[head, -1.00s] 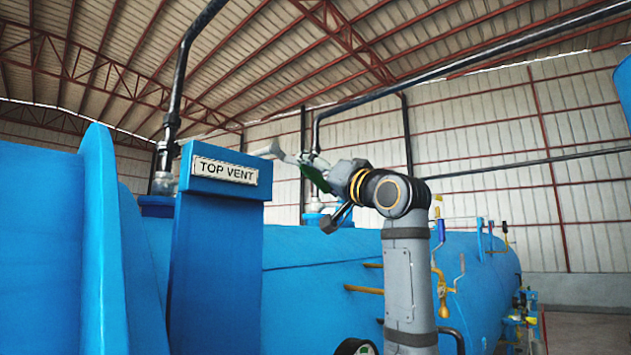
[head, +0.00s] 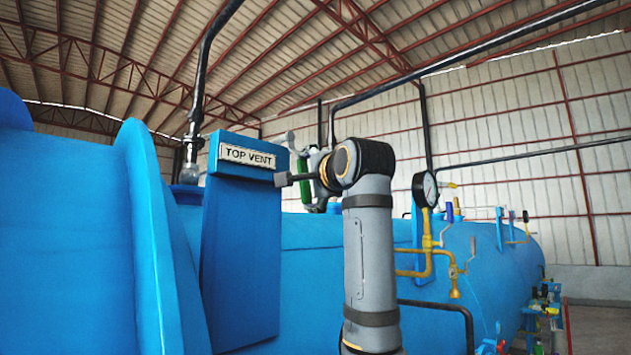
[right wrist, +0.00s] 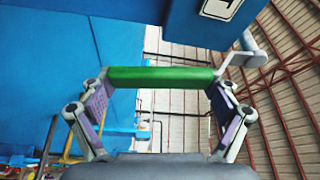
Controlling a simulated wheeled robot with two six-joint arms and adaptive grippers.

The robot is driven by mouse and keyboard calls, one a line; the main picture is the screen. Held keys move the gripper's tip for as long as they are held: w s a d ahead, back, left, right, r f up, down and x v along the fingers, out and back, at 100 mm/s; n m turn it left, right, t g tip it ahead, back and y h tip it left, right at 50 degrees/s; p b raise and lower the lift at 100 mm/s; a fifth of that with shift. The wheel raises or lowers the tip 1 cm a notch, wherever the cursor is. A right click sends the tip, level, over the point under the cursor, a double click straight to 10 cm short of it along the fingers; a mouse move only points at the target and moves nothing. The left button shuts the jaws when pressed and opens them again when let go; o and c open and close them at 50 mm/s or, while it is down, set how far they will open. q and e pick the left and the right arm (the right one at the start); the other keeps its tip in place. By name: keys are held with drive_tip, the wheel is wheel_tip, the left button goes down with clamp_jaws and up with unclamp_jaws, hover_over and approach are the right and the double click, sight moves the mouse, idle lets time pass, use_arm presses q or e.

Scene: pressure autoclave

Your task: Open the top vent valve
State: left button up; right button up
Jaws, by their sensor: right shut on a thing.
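The top vent valve's green handle (head: 303,180) shows just right of the blue post with the TOP VENT label (head: 247,155). In the right wrist view the green handle (right wrist: 160,77) lies crosswise between the fingers of my right gripper (right wrist: 158,85), which is shut on it. A grey lever arm (right wrist: 252,48) runs up from the handle's right end. In the head view my right gripper (head: 306,168) is partly hidden behind my own wrist. The valve body is hidden. My left gripper is not in view.
The blue vessel (head: 500,265) fills the lower scene. A pressure gauge (head: 425,188) and brass piping (head: 428,255) stand to the right of my arm. A black pipe (head: 197,100) rises behind the label post.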

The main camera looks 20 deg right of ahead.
drive_tip(key=shift+s+a+f+m+g, duration=0.1)
drive_tip(key=shift+a+f+m+g, duration=0.1)
drive_tip(key=shift+a+m, duration=0.25)
drive_tip(key=shift+s+a+f+m+g, duration=0.1)
drive_tip(key=shift+a+m+g, duration=0.1)
drive_tip(key=shift+a+m, duration=0.2)
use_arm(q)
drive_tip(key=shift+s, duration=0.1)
use_arm(e)
drive_tip(key=shift+a+m, duration=0.1)
drive_tip(key=shift+m, duration=0.15)
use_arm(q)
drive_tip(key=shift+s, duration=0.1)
use_arm(e)
drive_tip(key=o, duration=1.4)
drive_tip(key=shift+o, duration=0.2)
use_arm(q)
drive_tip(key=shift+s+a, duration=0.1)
use_arm(e)
drive_tip(key=shift+s+r, duration=0.1)
drive_tip(key=shift+s, duration=0.05)
drive_tip(key=s, duration=1.2)
drive_tip(key=shift+a, duration=0.35)
